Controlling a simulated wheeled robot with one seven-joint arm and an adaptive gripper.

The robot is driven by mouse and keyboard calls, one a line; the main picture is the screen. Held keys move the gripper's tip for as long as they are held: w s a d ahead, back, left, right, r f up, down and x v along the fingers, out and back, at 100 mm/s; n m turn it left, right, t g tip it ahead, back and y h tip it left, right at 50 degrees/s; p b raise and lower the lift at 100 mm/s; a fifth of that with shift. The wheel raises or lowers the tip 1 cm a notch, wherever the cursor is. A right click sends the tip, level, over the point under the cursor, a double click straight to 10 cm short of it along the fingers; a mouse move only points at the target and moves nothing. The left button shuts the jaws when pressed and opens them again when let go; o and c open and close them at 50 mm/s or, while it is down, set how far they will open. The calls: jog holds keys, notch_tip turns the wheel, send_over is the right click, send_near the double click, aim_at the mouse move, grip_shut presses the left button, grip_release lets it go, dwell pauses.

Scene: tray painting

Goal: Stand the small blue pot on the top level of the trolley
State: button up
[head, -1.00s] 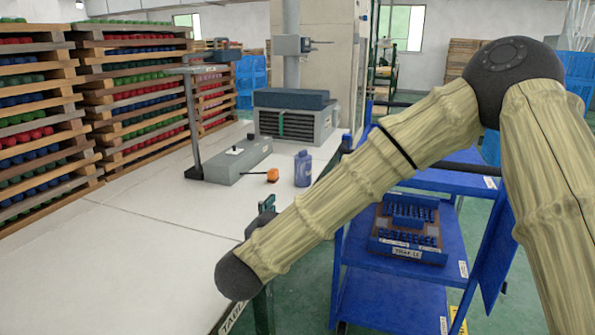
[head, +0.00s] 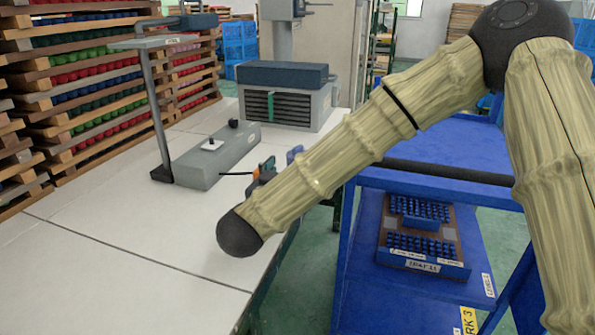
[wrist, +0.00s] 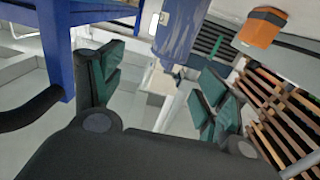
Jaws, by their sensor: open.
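The small blue pot (head: 294,154) is on the white table near its right edge, mostly hidden behind my arm in the head view. In the wrist view the pot (wrist: 178,30) shows upper centre, beyond the gap between the fingers. My gripper (wrist: 158,88) is open and empty, its green fingers apart with the pot ahead of them. In the head view only a green bit of the gripper (head: 267,164) shows past my arm. The trolley's top level (head: 455,150) is a blue shelf at right, partly covered by my arm; its visible part looks bare.
An orange-headed tool (wrist: 262,25) lies by the pot. A grey stand (head: 205,160) and a louvred grey box (head: 285,105) stand on the table (head: 110,240). A tray of blue pegs (head: 425,265) sits on the trolley's lower shelf. Stacked racks line the left.

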jog(key=shift+y, duration=0.3)
jog(key=shift+a+f+b+x, duration=0.2)
jog(key=shift+b+x, duration=0.15)
jog(key=shift+x, duration=1.2)
jog(key=shift+a+f+b+x, duration=0.15)
jog(key=shift+b+x, duration=0.25)
jog(key=shift+x, duration=1.1)
jog(key=shift+a+f+b+x, duration=0.2)
jog(key=shift+b+x, duration=0.15)
jog(key=shift+x, duration=1.2)
jog(key=shift+w+r, duration=0.1)
jog(key=shift+w, duration=0.25)
jog(key=shift+d, duration=0.1)
jog(key=c, duration=1.6)
grip_shut()
jog(key=shift+r, duration=0.15)
